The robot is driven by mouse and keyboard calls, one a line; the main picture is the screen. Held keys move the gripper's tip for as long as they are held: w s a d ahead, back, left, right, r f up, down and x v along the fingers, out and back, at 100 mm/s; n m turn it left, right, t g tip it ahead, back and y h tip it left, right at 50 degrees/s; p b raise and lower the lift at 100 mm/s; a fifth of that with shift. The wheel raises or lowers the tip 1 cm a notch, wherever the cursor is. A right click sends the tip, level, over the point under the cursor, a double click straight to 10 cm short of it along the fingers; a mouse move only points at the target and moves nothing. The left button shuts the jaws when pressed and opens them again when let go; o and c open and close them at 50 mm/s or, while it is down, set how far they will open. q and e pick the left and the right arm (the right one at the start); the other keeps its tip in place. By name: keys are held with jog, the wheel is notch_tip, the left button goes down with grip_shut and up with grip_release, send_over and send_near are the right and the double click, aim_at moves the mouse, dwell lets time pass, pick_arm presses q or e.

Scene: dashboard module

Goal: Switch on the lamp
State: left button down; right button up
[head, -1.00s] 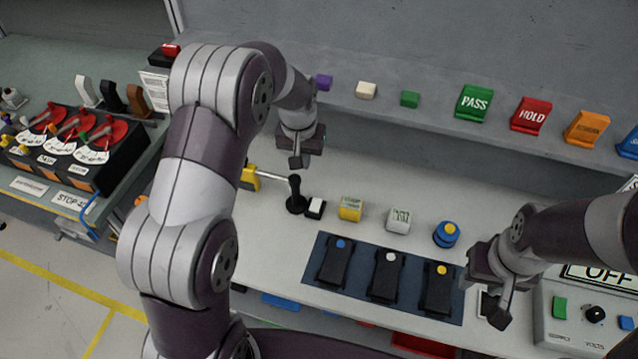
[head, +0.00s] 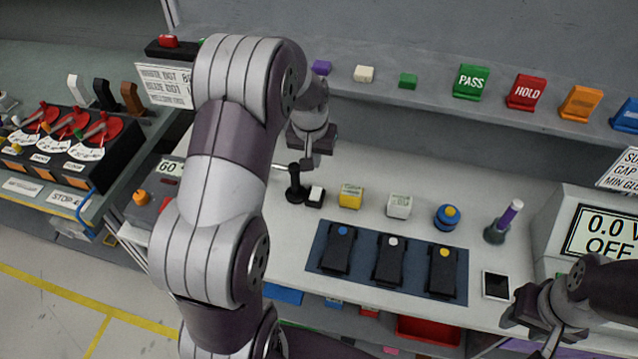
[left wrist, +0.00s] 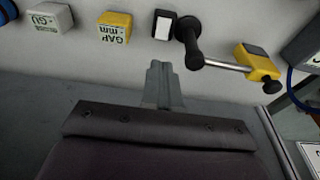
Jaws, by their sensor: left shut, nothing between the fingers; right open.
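No object is plainly marked as a lamp. The likeliest is a black upright piece (head: 294,184) joined by a thin silver rod to a yellow block (left wrist: 258,67); it also shows in the left wrist view (left wrist: 188,42). Beside it sits a small black block with a white top (head: 315,196), perhaps a switch, also in the left wrist view (left wrist: 164,25). My left gripper (head: 309,163) is shut and empty behind these; its fingers show in the left wrist view (left wrist: 162,88), apart from them. My right gripper (head: 540,322) is open at the lower right, apart from the bench objects.
A yellow block (head: 351,196), a white block (head: 399,206) and a blue knob (head: 446,218) stand in a row. A dark blue mat (head: 363,268) holds three black devices. A purple-handled tool (head: 509,216) stands near a meter (head: 596,229). A shelf (head: 440,102) runs behind.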

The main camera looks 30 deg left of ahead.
aim_at(318, 190)
pick_arm(q)
jog(key=f+p, duration=0.1)
jog(key=f, duration=0.3)
jog(key=w+f+p, duration=0.1)
jog(key=f, duration=0.3)
jog(key=w+f+p, duration=0.1)
jog(key=f, duration=0.3)
jog(key=shift+w+a+f, duration=0.2)
jog(key=shift+a+f, duration=0.1)
jog(key=shift+f, duration=0.05)
pick_arm(e)
notch_tip(318, 190, up, 3)
jog(key=shift+r, duration=0.1)
